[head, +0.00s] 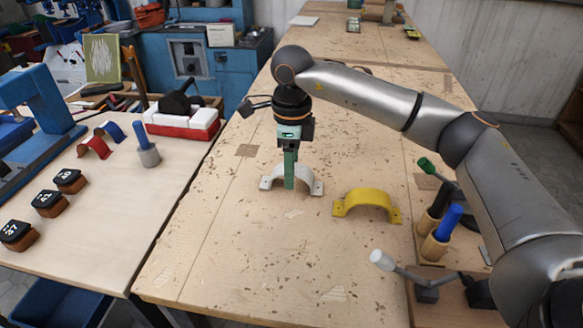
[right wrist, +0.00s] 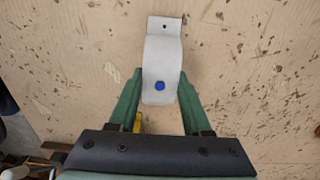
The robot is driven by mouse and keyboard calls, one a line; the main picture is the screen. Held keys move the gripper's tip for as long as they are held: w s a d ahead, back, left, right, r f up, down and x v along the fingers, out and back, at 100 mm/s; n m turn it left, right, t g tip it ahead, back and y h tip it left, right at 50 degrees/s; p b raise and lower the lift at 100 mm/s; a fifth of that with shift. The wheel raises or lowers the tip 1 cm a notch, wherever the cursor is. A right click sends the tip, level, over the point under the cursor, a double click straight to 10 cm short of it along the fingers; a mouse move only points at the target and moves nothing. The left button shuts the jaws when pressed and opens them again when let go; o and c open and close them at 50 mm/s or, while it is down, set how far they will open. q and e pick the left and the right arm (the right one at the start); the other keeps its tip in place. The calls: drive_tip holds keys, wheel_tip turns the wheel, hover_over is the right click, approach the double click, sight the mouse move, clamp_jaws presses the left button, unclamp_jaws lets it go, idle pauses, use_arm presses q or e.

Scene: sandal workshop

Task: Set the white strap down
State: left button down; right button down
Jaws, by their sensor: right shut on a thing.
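The white strap (head: 307,176) is an arched band with flat end tabs, at the middle of the wooden table in the head view. My right gripper (head: 289,181) points down over it, its green fingers on either side of the band. In the right wrist view the fingers (right wrist: 158,98) are shut on the white strap (right wrist: 162,62), which has a blue dot on it and a hole in its far tab. The strap is at or very close to the table top; I cannot tell if its tabs touch. My left gripper is not in view.
A yellow strap (head: 368,204) stands on the table (head: 240,260) to the right of the white one. Holders with green- and blue-handled tools (head: 434,245) are at the right edge. The left bench (head: 110,235) carries red and blue straps and several numbered blocks. The table's front is clear.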

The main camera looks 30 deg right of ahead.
drive_tip(key=shift+f, duration=0.2)
drive_tip(key=shift+c, duration=1.7)
unclamp_jaws()
drive_tip(key=shift+r, duration=0.1)
wheel_tip(320, 180, up, 12)
drive_tip(key=shift+r, duration=0.1)
